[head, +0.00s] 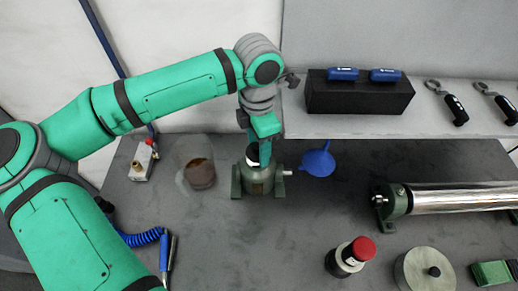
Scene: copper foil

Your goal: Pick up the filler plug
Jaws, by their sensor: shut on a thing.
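A green metal housing (258,183) stands on the dark bench below my gripper, with a short metal shaft on its right side. The filler plug (252,155) shows as a small dark cap at the top of the housing. My gripper (261,149) points down over it and is shut on the plug. The fingers and wrist hide much of the plug. I cannot tell whether the plug is still seated in the housing or lifted slightly.
A clear beaker of brown liquid (200,173) stands close left, and a blue funnel (318,160) close right. A raised shelf (350,124) behind carries a black block (360,97).

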